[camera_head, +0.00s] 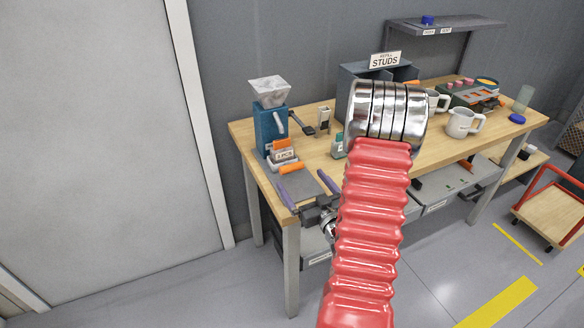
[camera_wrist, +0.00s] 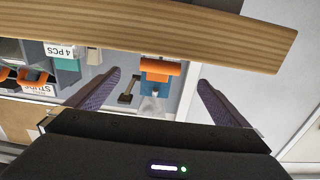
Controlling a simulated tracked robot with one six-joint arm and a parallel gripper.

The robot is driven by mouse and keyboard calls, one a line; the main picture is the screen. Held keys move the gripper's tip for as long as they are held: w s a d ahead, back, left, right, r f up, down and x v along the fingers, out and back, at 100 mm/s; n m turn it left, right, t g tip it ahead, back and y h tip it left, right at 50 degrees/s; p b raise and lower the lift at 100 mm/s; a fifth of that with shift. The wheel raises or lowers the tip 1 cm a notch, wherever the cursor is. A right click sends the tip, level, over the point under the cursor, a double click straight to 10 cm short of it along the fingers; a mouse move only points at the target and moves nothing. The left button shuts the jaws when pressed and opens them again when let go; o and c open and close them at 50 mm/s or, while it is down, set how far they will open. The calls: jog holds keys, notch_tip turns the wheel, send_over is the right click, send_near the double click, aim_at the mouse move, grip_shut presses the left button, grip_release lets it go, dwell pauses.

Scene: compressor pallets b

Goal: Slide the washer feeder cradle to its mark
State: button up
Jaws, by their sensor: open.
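The washer feeder (camera_head: 269,128) is a dark blue box with a clear hopper on top, at the left end of the bench. At its foot are orange parts and a tag that seems to read "3 PCS", probably the cradle (camera_head: 285,160); its exact outline is unclear. The upside-down wrist view shows an orange block (camera_wrist: 161,68) with the feeder's blue body and hopper. My gripper (camera_head: 308,189) has purple fingers spread apart at the bench's front left corner, nearer than the feeder. In the wrist view (camera_wrist: 159,79) the orange block lies between the fingers, farther off. I cannot make out the mark.
A dark grey plate (camera_head: 312,187) lies near my fingers. A lever (camera_head: 302,128) and a small upright holder (camera_head: 324,119) stand right of the feeder. A studs bin (camera_head: 384,60), white mugs (camera_head: 463,122) and a tray (camera_head: 477,95) are farther right. My red arm hides the bench's middle.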

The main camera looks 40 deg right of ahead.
aim_at(293, 170)
jog(key=x, duration=0.8)
jog(key=shift+w+d, duration=0.15)
jog(key=shift+w, duration=0.15)
jog(key=shift+c, duration=0.5)
jog(key=c, duration=1.4)
